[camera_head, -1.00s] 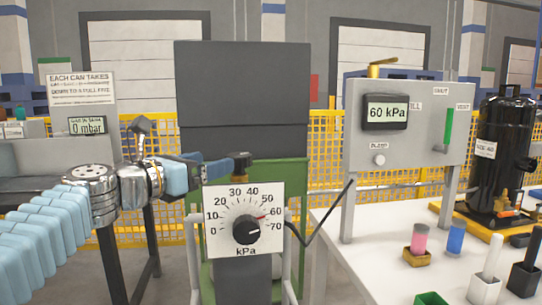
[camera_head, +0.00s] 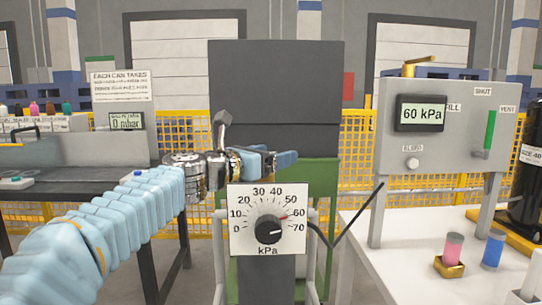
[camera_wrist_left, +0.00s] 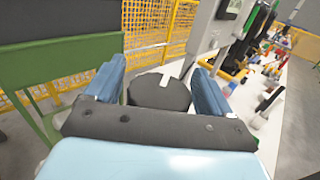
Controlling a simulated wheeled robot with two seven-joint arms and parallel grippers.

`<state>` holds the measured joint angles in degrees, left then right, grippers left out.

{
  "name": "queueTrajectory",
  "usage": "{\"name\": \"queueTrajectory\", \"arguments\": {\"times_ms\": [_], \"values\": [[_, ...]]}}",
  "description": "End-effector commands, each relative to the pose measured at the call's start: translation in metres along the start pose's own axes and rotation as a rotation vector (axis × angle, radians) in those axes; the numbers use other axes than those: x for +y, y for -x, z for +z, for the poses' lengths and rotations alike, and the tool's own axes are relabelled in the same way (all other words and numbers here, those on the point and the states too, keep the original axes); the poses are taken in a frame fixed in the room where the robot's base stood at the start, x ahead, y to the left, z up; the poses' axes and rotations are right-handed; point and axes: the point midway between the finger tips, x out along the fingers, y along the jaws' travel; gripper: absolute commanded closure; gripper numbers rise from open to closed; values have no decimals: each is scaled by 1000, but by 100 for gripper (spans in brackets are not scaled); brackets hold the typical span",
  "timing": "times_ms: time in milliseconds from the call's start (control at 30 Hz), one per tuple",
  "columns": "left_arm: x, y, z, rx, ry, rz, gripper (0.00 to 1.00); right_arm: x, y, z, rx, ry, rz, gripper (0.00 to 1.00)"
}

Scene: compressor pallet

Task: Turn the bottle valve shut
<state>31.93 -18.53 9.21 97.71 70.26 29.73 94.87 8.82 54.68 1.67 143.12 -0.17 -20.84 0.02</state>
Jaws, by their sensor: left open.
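The bottle valve, a round black knob with a white mark (camera_wrist_left: 160,95), shows in the left wrist view between my fingers. I cannot tell whether they touch it. My left gripper (camera_head: 282,160) is open, its blue fingers (camera_wrist_left: 160,76) on either side of the knob. In the head view the gripper is above the dial plate and hides the valve. My right gripper is in neither view.
A tall dark grey panel (camera_head: 275,85) and a green frame (camera_head: 321,200) stand behind the valve. To the right, a grey panel (camera_head: 450,165) reads 60 kPa above a white table (camera_head: 400,270). A dark bench (camera_head: 70,190) is at left. Yellow mesh fencing is behind.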

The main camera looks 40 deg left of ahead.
Motion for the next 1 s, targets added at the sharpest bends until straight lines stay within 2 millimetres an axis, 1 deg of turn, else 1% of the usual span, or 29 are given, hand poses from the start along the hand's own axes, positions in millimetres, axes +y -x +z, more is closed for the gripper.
{"name": "queueTrajectory", "arguments": {"times_ms": [33,333,667,867,1000], "values": [[0,0,0,0,0,0,22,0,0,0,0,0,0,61],[0,0,0,0,0,0,68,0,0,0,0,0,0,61],[0,0,0,1,3,-46,68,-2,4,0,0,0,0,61],[-2,0,2,1,3,-162,68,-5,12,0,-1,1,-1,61],[-4,0,2,2,3,-281,68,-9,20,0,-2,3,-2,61]]}}
